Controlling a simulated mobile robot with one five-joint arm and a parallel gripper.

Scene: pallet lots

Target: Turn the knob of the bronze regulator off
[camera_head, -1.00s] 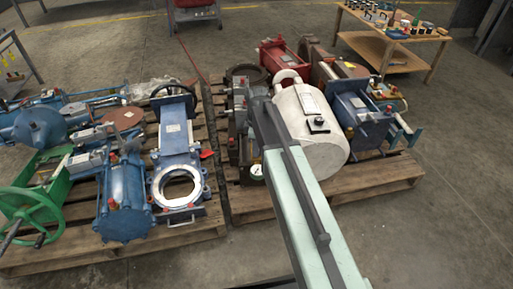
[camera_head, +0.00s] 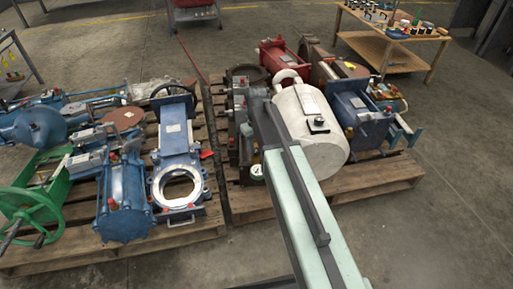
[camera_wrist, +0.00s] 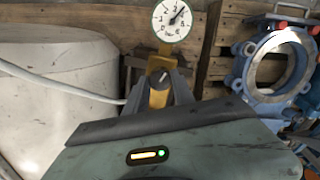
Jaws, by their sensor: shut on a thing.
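The bronze regulator (camera_wrist: 158,63) shows in the wrist view as a yellow-brown body below a round white pressure gauge (camera_wrist: 172,20). The gauge needle points to the upper right. My gripper (camera_wrist: 162,84) is shut on the regulator's knob (camera_wrist: 163,77), which carries a pale pointer mark. The fingers hide much of the knob. In the head view the gauge (camera_head: 257,171) shows beside my arm at the front of the right pallet. My arm hides my gripper and most of the regulator there.
A large white cylinder (camera_head: 318,150) stands close to my arm, and a pale hose (camera_wrist: 60,86) runs from it toward the regulator. The right pallet (camera_head: 375,180) holds other machine parts. A blue valve (camera_head: 178,150) lies on the left pallet (camera_head: 190,235). Floor is clear at the right.

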